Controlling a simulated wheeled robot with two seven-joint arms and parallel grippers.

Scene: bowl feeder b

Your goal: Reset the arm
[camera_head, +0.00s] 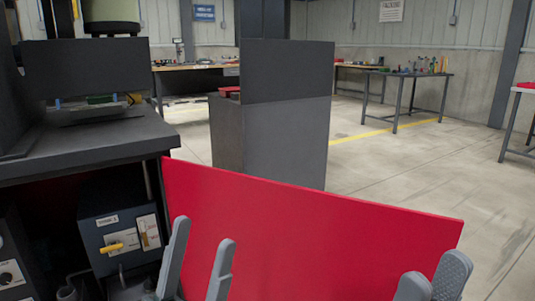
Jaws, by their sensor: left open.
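My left gripper (204,234) is at the bottom of the head view, left of centre. Its two grey fingers stand apart and nothing shows between them. My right gripper (435,268) is at the bottom right. Only its upper fingers show, with a gap between the tips and nothing held. Both grippers appear in front of a large red panel (310,225). My arms behind the fingers are out of view.
A dark machine bench (85,145) with a control box (120,232) and a yellow handle stands at the left. A grey cabinet (285,135) with a red item on top is behind the panel. Workbenches (415,75) stand farther back. Open floor (420,165) lies to the right.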

